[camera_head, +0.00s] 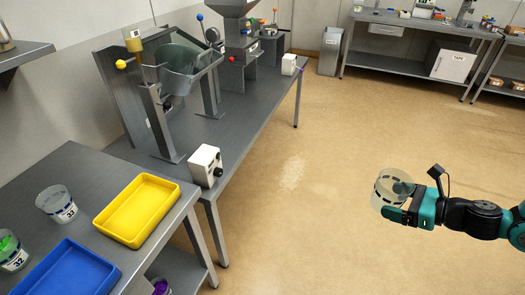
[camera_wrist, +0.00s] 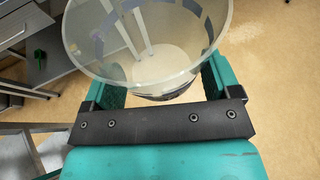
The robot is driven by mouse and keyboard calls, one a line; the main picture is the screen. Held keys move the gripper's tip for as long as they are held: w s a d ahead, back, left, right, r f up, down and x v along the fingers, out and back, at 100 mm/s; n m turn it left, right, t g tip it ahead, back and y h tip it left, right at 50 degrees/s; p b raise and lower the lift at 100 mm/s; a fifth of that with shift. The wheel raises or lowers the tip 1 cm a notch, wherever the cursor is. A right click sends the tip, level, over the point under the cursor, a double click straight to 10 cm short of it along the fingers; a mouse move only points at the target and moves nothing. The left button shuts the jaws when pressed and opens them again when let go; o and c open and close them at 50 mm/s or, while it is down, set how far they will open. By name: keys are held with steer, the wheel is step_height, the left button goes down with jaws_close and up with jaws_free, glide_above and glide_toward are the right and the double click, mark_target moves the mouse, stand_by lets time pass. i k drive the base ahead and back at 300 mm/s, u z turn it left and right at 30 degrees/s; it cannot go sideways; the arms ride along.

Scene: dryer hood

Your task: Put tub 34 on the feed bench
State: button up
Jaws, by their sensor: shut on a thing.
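My gripper (camera_head: 398,204) is shut on a clear tub (camera_head: 384,187) with a dark band, held over the open floor at the right of the head view. In the wrist view the tub (camera_wrist: 150,55) is between the two teal fingers, its open mouth toward the camera. It looks empty, and no number on it can be read. On the near left bench (camera_head: 85,165) stand a clear tub marked 33 (camera_head: 57,204) and a tub marked 32 (camera_head: 12,254) with green contents. I cannot tell which bench is the feed bench.
A yellow tray (camera_head: 137,209) and a blue tray (camera_head: 67,272) take up much of the near bench. Behind it, a long grey bench (camera_head: 235,130) bears a tilting machine (camera_head: 180,70) and a white control box (camera_head: 206,166). The floor (camera_head: 330,150) between is clear.

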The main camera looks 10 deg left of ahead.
mark_target(107, 178)
steer(key=u, duration=0.5)
steer(key=i, duration=0.85)
steer(key=u, duration=0.8)
